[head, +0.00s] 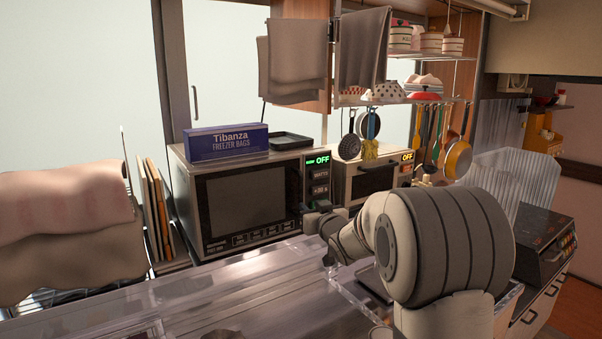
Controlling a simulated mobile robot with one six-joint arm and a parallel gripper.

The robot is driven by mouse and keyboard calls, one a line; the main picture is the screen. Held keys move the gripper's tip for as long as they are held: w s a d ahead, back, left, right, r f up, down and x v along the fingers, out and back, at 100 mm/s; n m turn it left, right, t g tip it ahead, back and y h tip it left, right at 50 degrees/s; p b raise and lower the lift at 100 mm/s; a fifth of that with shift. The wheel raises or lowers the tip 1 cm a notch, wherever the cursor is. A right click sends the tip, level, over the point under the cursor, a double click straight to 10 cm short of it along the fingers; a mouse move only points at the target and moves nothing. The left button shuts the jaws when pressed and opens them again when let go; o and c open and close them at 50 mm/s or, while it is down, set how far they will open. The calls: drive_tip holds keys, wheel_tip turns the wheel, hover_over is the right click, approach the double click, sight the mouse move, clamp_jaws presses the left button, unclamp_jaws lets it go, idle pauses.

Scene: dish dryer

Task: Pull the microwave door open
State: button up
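The microwave (210,210) stands on the counter in the middle left of the head view. Its front door, with a dark window (247,198), looks closed. A control panel with a green OFF display (318,160) is to the right of the door. My gripper (306,208) is small and dark at the lower right of the microwave's front, near the door's right edge. My arm reaches it from the right. Whether the fingers touch the door or its handle, and whether they are apart, is too small to tell.
A blue freezer bag box (226,142) and a dark tray (291,141) lie on the microwave. A second oven (368,180) stands to its right. Boards (156,210) stand to the left. A clear plastic surface (240,268) spans the front.

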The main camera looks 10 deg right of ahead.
sight(301, 194)
drive_tip(key=w, duration=0.2)
drive_tip(key=w+a+p, duration=0.1)
drive_tip(key=w, duration=0.2)
drive_tip(key=w+r+p, duration=0.1)
drive_tip(key=w, duration=0.2)
drive_tip(key=shift+w+a, duration=0.15)
drive_tip(key=shift+a, duration=0.25)
drive_tip(key=shift+c, duration=0.5)
clamp_jaws()
